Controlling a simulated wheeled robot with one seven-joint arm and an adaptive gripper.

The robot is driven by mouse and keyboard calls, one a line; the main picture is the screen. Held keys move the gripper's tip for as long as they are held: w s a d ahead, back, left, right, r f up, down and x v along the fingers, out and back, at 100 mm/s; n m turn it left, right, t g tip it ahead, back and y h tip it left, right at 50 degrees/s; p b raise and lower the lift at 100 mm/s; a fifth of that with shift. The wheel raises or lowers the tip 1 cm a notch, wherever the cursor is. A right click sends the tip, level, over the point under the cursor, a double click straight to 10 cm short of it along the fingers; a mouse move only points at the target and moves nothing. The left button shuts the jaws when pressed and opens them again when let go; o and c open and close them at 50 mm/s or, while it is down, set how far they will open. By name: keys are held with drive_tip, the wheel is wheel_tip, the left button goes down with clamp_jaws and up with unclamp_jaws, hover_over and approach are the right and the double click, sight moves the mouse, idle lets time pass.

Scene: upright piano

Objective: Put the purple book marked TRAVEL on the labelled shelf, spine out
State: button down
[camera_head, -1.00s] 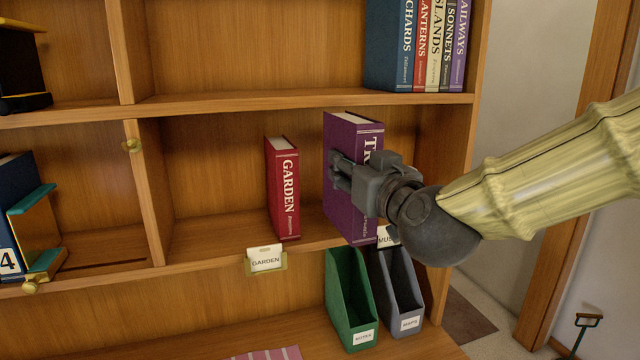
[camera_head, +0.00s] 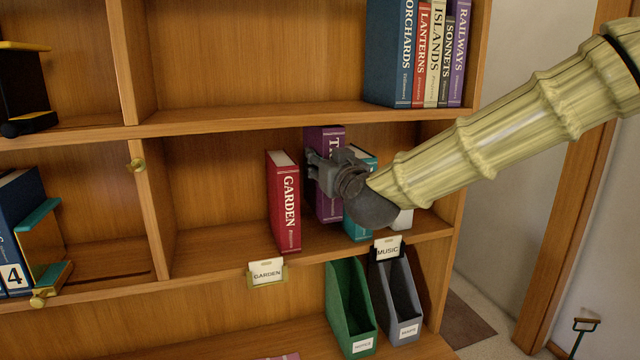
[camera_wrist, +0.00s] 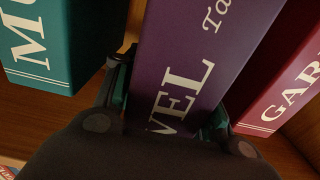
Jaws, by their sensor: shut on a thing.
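The purple book (camera_head: 328,206) stands upright in the middle shelf bay, its spine with white letters facing out. The letters "VEL" show on the purple book (camera_wrist: 190,65) in the wrist view. My gripper (camera_head: 325,172) is shut on the book, one finger on each side of its spine. The wrist view shows the gripper (camera_wrist: 170,122) around the book too. The book stands between the red GARDEN book (camera_head: 285,205) at left and a teal book (camera_head: 358,222) at right. My wrist hides part of the purple and teal books. I cannot tell whether its base touches the shelf.
A GARDEN label (camera_head: 266,271) and a MUSIC label (camera_head: 388,250) hang on the shelf edge (camera_head: 330,250). Green (camera_head: 350,310) and grey (camera_head: 396,300) file holders stand below. Several books fill the right of the upper shelf. The bay left of GARDEN is free.

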drive_tip(key=f, duration=0.1)
drive_tip(key=w+f+p, duration=0.1)
drive_tip(key=f, duration=0.1)
drive_tip(key=shift+w+a, duration=0.25)
drive_tip(key=shift+w, duration=0.1)
drive_tip(key=shift+f+p, duration=0.75)
drive_tip(key=shift+f, duration=0.8)
drive_tip(key=shift+w+a+f+p, duration=0.1)
drive_tip(key=shift+w+f+p, duration=0.1)
drive_tip(key=shift+f+p, duration=0.15)
drive_tip(key=shift+f, duration=0.2)
drive_tip(key=c, duration=0.9)
unclamp_jaws()
drive_tip(key=shift+s, duration=0.1)
drive_tip(key=shift+o, duration=0.2)
drive_tip(key=shift+r, duration=0.15)
